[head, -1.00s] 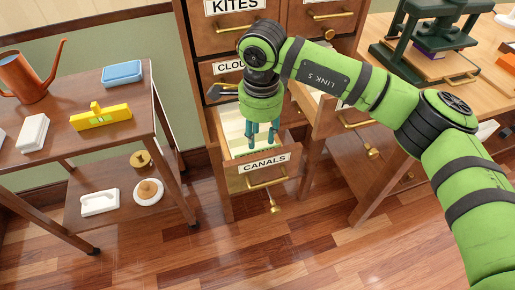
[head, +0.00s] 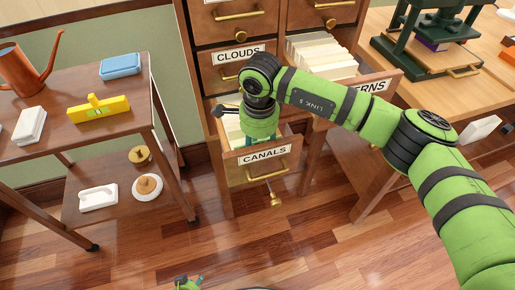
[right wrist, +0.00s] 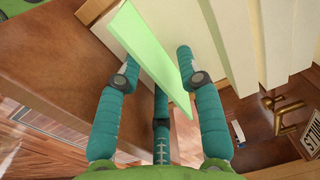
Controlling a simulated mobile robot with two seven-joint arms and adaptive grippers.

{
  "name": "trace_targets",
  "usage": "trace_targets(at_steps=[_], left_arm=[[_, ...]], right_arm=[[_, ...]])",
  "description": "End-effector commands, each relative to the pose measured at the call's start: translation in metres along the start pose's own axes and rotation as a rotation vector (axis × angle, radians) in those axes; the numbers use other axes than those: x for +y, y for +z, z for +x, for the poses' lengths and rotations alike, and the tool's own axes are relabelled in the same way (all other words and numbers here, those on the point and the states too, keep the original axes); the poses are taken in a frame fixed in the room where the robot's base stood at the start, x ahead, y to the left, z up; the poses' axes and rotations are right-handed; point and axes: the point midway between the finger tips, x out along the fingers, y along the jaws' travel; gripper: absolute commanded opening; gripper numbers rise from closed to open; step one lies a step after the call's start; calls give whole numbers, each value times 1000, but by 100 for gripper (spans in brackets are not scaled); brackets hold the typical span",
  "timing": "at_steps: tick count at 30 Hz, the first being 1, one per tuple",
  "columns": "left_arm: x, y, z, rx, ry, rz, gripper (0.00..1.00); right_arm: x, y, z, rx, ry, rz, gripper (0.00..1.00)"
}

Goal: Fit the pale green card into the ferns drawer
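The pale green card (right wrist: 150,55) stands out among my right gripper's fingers in the right wrist view. My right gripper (right wrist: 158,72) has its fingers apart around the card, and I see no clear grip on it. In the head view my right gripper (head: 262,141) reaches down into the open CANALS drawer (head: 266,155), its fingertips hidden by the drawer front. The open ferns drawer (head: 378,86) is up and to the right, filled with cream cards (head: 322,57), its label partly covered by my arm. My left gripper (head: 190,284) barely shows at the bottom edge, its fingers unclear.
The CLOUDS drawer (head: 232,57) is above the CANALS drawer. A side table at left holds a copper watering can (head: 25,72), a yellow level (head: 98,109) and a blue box (head: 121,66). A green press (head: 425,40) stands on the desk at right.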

Motion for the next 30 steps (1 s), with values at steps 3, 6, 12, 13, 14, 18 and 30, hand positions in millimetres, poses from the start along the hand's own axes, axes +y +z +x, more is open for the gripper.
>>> trace_targets(at_steps=[3, 6, 12, 13, 14, 18, 30], left_arm=[[0, 0, 0, 0, 0, 0, 35], [0, 0, 0, 0, 0, 0, 35], [1, 2, 1, -2, 1, 0, 35], [1, 3, 2, -2, 1, 0, 35], [1, 3, 2, -2, 1, 0, 35], [1, 3, 2, -2, 1, 0, 35], [1, 2, 2, -2, 1, 0, 35]], right_arm=[[0, 0, 0, 0, -1, 0, 37], [0, 0, 0, 0, 0, 0, 37], [0, 0, 1, 0, 0, 0, 37], [0, 0, 1, 0, 0, 0, 37], [0, 0, 2, 0, 0, 0, 37], [0, 0, 2, 0, 0, 0, 18], [0, 0, 2, 0, 1, 0, 0]])
